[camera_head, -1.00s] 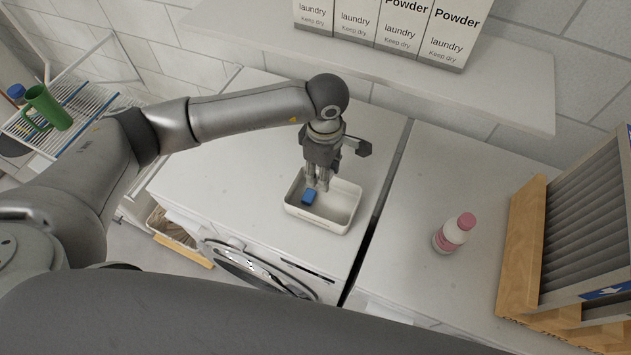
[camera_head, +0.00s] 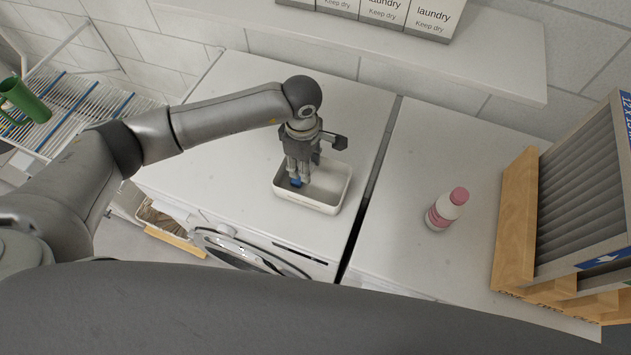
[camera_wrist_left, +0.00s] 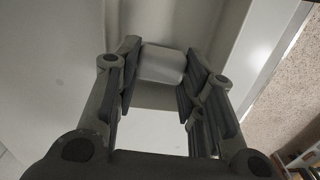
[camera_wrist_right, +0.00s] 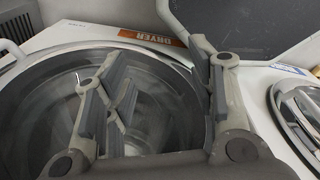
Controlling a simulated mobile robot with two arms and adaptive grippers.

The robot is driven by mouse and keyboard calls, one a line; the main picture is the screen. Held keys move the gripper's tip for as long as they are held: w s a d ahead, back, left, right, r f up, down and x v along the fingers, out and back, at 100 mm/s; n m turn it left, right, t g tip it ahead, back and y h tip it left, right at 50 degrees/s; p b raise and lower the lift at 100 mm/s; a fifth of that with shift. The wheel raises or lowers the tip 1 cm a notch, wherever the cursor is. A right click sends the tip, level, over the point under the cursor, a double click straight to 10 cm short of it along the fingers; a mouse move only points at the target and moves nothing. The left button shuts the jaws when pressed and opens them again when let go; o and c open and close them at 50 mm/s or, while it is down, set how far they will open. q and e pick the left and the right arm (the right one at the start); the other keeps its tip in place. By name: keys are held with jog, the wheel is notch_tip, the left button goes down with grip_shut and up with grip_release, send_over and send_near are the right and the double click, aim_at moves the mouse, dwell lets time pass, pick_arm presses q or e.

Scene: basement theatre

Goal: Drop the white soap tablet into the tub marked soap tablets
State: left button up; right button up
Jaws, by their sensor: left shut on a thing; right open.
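The white soap tablet (camera_wrist_left: 162,64) is between the fingertips of my left gripper (camera_wrist_left: 158,75) in the left wrist view, with a finger against each side. In the head view my left gripper (camera_head: 299,180) points down over the left part of the white tub (camera_head: 328,204), fingertips at or just inside its rim; their exact height is hard to tell. The white tablet does not show clearly there. A blue tablet (camera_head: 296,183) shows by the fingertips, partly covered. The tub's front marking is too small to read. My right gripper (camera_wrist_right: 165,100) is open and empty.
A pink-capped bottle (camera_head: 446,210) stands right of the gap between the machines. A wooden rack (camera_head: 515,225) is at the far right. Powder boxes (camera_head: 385,12) stand on the shelf (camera_head: 400,45). A dryer door (camera_wrist_right: 60,95) is in front of my right gripper.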

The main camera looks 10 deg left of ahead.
pick_arm(q)
jog(key=o, duration=1)
jog(key=shift+c, duration=0.2)
notch_tip(320, 180, up, 12)
